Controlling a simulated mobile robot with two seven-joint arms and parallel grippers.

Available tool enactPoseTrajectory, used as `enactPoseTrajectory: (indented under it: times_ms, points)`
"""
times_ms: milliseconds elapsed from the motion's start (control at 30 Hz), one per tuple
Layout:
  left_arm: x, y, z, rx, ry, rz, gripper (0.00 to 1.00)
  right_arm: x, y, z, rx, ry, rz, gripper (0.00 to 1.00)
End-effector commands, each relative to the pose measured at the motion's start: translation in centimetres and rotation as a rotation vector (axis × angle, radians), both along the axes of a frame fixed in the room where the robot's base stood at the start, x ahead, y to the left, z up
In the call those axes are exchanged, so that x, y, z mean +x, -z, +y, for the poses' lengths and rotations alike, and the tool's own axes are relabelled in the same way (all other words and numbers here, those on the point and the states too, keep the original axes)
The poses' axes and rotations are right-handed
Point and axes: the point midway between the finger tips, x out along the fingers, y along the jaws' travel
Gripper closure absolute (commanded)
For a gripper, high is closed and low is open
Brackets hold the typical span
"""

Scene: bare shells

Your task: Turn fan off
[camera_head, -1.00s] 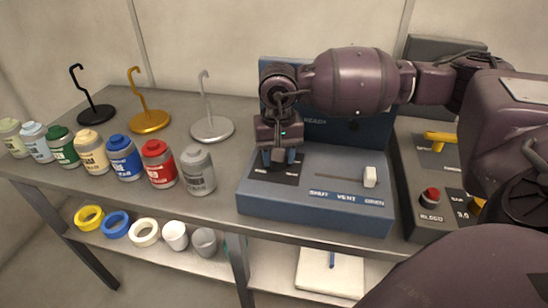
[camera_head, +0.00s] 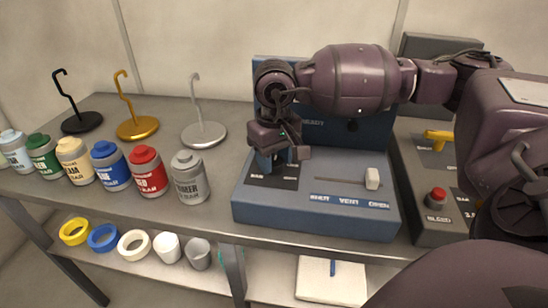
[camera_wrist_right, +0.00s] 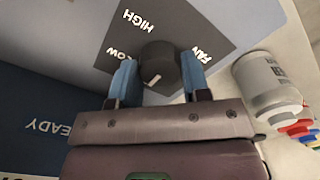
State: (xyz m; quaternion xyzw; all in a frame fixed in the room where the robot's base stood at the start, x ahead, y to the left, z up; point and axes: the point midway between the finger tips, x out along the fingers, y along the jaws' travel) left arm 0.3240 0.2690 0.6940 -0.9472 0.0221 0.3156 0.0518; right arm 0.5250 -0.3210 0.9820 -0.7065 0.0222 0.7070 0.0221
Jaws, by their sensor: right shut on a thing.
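The fan knob (camera_wrist_right: 160,62) is a dark round dial with a white pointer line, on a dark plate marked FAN, LOW and HIGH in the right wrist view. The plate sits at the left of a blue control box (camera_head: 300,218). My right gripper (camera_head: 275,165) reaches down over this plate. In the right wrist view, its blue fingers (camera_wrist_right: 160,72) are on either side of the knob and shut on it. The pointer line shows on the side toward the gripper. In the head view the gripper hides the knob. My left gripper is out of view.
A white slider (camera_head: 372,178) marked SHUT, VENT, OPEN is on the same box. A grey box with a red button (camera_head: 437,195) and a yellow handle (camera_head: 438,136) stands at right. Several paint jars, including a grey one (camera_head: 189,180), and three hook stands are at left.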

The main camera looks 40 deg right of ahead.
Motion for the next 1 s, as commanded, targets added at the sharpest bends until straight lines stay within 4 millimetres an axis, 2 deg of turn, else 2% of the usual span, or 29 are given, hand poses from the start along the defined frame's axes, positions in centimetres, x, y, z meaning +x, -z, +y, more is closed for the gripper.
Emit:
enactPoseTrajectory:
  times_ms: [200,233,400,633,767,1000]
  points:
    - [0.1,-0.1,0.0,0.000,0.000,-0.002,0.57,0.0,-0.1,0.0,0.000,-0.001,-0.002,0.81]
    - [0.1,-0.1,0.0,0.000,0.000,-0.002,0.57,0.0,-0.1,0.0,0.000,-0.001,-0.002,0.54]
    - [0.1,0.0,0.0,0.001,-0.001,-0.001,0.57,0.0,-0.1,0.0,0.000,0.000,-0.002,0.31]
    - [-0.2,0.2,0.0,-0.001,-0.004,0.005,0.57,0.0,-0.1,0.0,0.000,0.001,-0.001,0.31]
    - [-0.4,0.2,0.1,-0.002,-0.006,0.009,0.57,0.0,-0.7,0.0,0.000,0.001,-0.003,0.31]
    - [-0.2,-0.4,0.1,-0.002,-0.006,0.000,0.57,0.1,-4.6,0.0,0.000,0.001,-0.008,0.31]
